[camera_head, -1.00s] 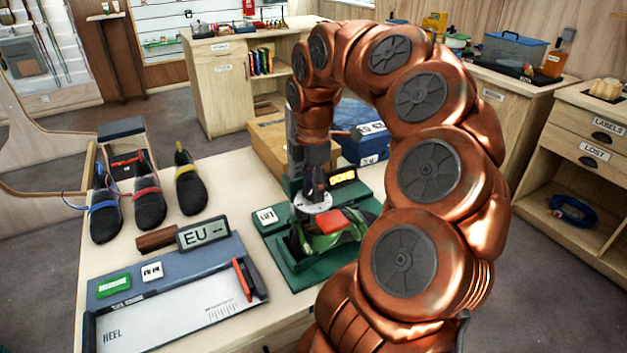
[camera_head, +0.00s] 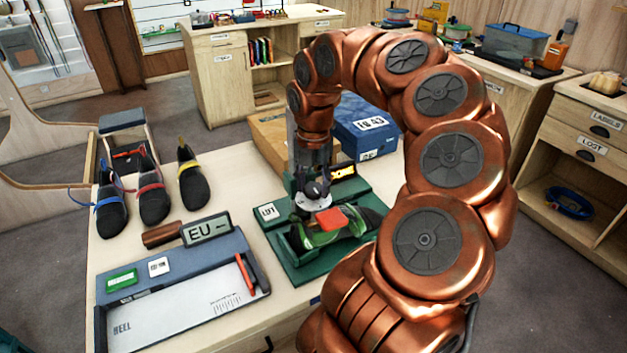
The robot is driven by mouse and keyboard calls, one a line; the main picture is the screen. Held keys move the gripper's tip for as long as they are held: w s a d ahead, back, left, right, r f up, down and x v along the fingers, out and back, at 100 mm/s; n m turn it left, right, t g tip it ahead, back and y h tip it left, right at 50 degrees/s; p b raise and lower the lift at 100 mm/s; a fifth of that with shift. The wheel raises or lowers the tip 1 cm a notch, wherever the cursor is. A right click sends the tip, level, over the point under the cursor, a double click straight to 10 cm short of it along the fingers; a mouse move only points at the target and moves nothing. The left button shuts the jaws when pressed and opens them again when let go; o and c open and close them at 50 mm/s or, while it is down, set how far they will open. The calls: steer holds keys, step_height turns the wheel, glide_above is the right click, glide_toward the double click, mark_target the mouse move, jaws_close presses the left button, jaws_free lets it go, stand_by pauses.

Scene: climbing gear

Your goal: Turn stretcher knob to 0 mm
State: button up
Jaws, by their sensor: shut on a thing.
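A pale round knob dial (camera_head: 312,200) stands at the back of the stretcher. My gripper (camera_head: 316,190) points down from above and is shut on the knob. The knob's marks are too small to read. A small display with a yellow strip (camera_head: 343,171) stands behind the knob, and its text cannot be read.
A sizing board marked HEEL (camera_head: 180,300) lies at the front left, with an EU display (camera_head: 206,229) behind it. Several dark shoes (camera_head: 153,195) stand at the back left. Boxes, one blue (camera_head: 367,128), stand behind the stretcher.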

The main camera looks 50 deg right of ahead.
mark_target(313, 187)
steer(key=shift+n, duration=0.6)
steer(key=o, duration=1.1)
steer(key=shift+o, duration=0.2)
step_height(313, 187, up, 12)
stand_by(0.4)
